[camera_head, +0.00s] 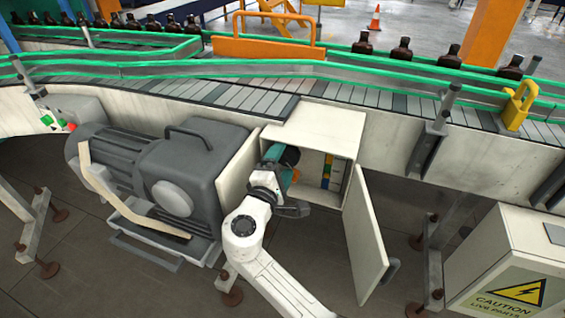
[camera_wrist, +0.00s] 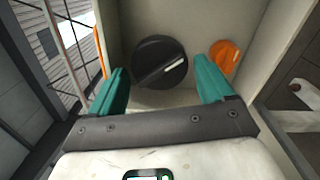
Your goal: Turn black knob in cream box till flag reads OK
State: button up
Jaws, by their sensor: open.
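The cream box (camera_head: 318,118) hangs on the conveyor's side with its door (camera_head: 366,235) swung open to the right. My gripper (camera_head: 279,157) reaches into its opening. In the wrist view the round black knob (camera_wrist: 160,62) sits on the box's back wall, its pale pointer line slanting up to the right. The teal fingers of my gripper (camera_wrist: 161,82) are open, one to each side of the knob in the picture. I cannot tell how far they are from it. A coloured strip (camera_head: 327,171) shows inside the box; no flag lettering is readable.
An orange knob (camera_wrist: 224,56) is right of the black one. A grey motor (camera_head: 180,175) stands close left of the box. The conveyor (camera_head: 260,97) with amber bottles (camera_head: 402,49) runs behind. A caution cabinet (camera_head: 515,265) is at the lower right.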

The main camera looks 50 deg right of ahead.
jog(key=v, duration=1)
jog(key=shift+a+b, duration=0.15)
jog(key=shift+b, duration=0.2)
